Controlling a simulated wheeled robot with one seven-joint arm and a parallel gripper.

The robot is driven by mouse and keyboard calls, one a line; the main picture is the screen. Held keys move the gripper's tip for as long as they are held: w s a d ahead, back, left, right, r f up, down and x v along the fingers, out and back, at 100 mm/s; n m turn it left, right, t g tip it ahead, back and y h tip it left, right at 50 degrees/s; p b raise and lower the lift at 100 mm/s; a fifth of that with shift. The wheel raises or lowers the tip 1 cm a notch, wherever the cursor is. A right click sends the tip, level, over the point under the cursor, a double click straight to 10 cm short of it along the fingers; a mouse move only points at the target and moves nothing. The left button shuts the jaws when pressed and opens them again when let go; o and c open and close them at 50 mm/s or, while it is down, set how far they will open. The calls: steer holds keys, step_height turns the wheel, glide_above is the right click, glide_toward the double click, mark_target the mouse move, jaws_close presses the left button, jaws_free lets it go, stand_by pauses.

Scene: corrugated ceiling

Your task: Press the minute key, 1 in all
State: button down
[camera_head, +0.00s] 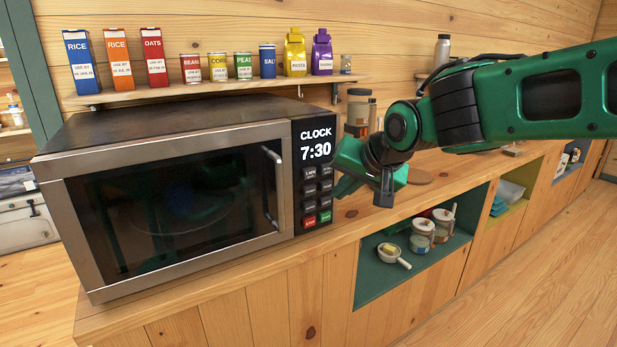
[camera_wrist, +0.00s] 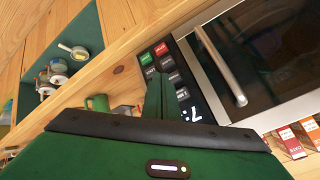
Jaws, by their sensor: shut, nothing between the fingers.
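The microwave (camera_head: 165,125) stands on the wooden counter, its door shut. Its display (camera_head: 316,144) reads CLOCK 7:30. The keypad (camera_head: 317,192) below has two columns of dark keys, with a red key (camera_head: 310,220) and a green key (camera_head: 325,216) at the bottom. The top left key (camera_head: 309,173) has small lettering, too small to read surely. My gripper (camera_head: 340,190) is shut and empty, just right of the keypad. In the wrist view my gripper (camera_wrist: 160,82) covers part of the keypad; the red key (camera_wrist: 161,49) and green key (camera_wrist: 145,57) show beyond the fingers. I cannot tell whether it touches a key.
The door handle (camera_head: 272,186) sticks out left of the keypad. A shelf (camera_head: 215,88) above carries several boxes, cans and bags. Jars stand on the counter behind my gripper. An open teal cubby (camera_head: 378,285) below holds a small pan and jars.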

steer(key=shift+w+a, duration=0.75)
steer(key=shift+w, duration=0.35)
steer(key=shift+w+a, duration=0.7)
steer(key=shift+w, duration=0.45)
steer(key=shift+w+a, duration=0.75)
steer(key=shift+w, duration=0.35)
steer(key=shift+w+a, duration=0.25)
steer(key=shift+w, duration=0.05)
steer(key=shift+w+a, duration=0.2)
steer(key=shift+w, duration=0.15)
stand_by(0.3)
steer(key=shift+s, duration=0.1)
steer(key=shift+s+d, duration=0.4)
steer(key=shift+s, duration=0.2)
stand_by(0.3)
steer(key=s+d, duration=0.1)
steer(key=s, duration=0.1)
steer(key=s+d, duration=0.1)
steer(key=s, duration=0.1)
steer(key=shift+d, duration=0.4)
